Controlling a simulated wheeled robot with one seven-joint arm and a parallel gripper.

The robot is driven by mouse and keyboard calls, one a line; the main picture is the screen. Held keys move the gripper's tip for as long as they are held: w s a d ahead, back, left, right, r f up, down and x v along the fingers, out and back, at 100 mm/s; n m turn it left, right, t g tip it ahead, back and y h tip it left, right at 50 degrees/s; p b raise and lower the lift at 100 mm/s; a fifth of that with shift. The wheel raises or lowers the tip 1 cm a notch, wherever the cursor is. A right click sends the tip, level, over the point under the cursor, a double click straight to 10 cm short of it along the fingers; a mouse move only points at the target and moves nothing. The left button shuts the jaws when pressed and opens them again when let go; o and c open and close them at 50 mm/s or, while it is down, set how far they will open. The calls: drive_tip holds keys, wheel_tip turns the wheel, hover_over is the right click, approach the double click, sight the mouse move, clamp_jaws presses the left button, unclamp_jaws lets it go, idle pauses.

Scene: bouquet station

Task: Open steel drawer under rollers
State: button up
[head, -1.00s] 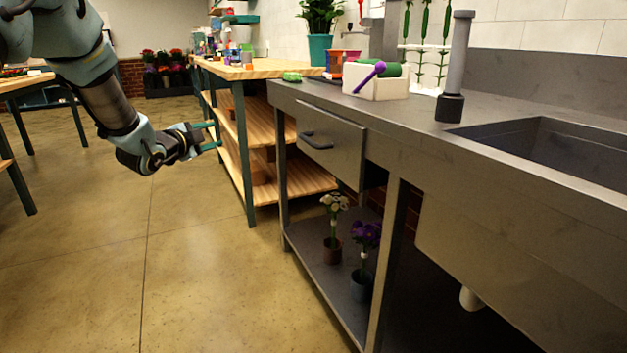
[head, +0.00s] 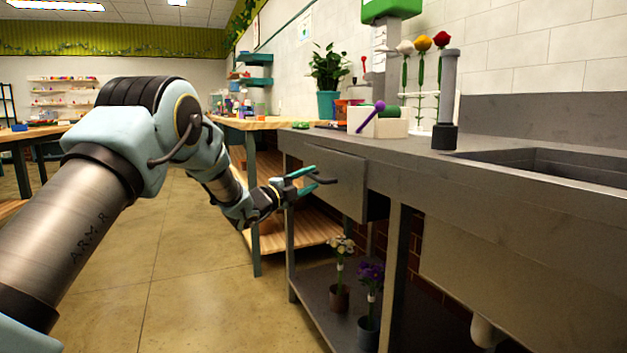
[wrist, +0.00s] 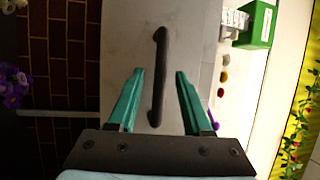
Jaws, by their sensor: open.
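The steel drawer (head: 345,187) is set under the left end of the grey counter, and its front looks flush with the frame. Its dark bar handle (head: 324,181) is partly hidden by my gripper in the head view. My gripper (head: 312,179) is open, with teal fingers reaching toward the handle from the left. In the wrist view the handle (wrist: 159,75) runs upright on the pale drawer front (wrist: 185,50). Its lower end lies between the two open fingers (wrist: 158,75), and I cannot tell whether they touch it.
A white block (head: 385,127) with a purple tool, a grey cylinder (head: 446,100) and a sink (head: 560,165) are on the counter. Potted flowers (head: 340,270) stand on the lower shelf. A wooden table (head: 245,124) is behind. The floor at left is clear.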

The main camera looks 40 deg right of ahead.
drive_tip(key=shift+d+r, duration=0.2)
drive_tip(key=shift+d, duration=0.8)
clamp_jaws()
idle(0.8)
